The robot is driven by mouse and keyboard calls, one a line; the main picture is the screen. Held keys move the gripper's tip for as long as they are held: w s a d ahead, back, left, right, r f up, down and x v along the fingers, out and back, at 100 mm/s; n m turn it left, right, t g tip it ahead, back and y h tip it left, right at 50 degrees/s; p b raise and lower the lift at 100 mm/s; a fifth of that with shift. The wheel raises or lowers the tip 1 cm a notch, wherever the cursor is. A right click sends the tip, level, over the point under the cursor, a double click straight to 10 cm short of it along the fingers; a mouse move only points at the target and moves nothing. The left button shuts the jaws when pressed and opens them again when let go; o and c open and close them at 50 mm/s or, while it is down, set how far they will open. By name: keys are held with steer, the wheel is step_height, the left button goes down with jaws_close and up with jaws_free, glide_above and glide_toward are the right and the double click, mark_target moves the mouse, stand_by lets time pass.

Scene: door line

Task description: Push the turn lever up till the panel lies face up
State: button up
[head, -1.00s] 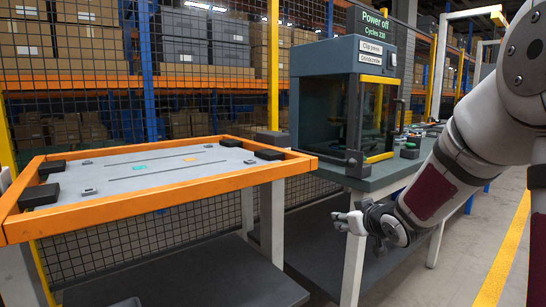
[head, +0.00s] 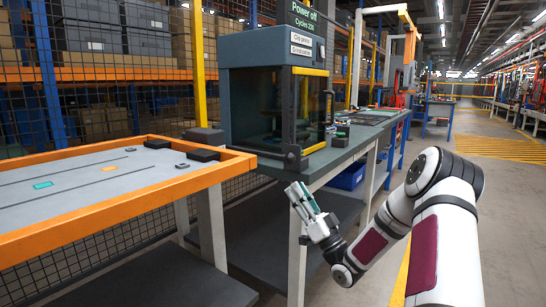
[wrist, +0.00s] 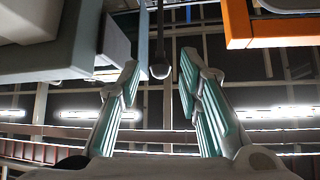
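The panel (head: 75,180) is a grey board in an orange frame at the left of the head view, its grey face with coloured marks showing upward. The orange frame also shows at the upper right of the wrist view (wrist: 240,22). A dark rod with a round knob (wrist: 160,71), apparently the turn lever, hangs from the top of the wrist view. I cannot make it out in the head view. My gripper (head: 297,194) is beside the press bench, fingers pointing up. In the wrist view its green-padded fingers are apart, with the knob between their tips in the picture; contact cannot be told.
A dark press cabinet (head: 240,105) with a yellow-edged door and a "Power off" sign stands on a green-topped bench (head: 335,153). A grey block (head: 205,137) sits between panel and cabinet. A mesh fence is behind. The aisle floor (head: 495,200) on the right is free.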

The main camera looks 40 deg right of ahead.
mark_target(277, 156)
steer(key=b+x, duration=0.2)
steer(key=x, duration=1)
steer(key=shift+w+r, duration=0.25)
steer(key=shift+r, duration=0.05)
jaws_close()
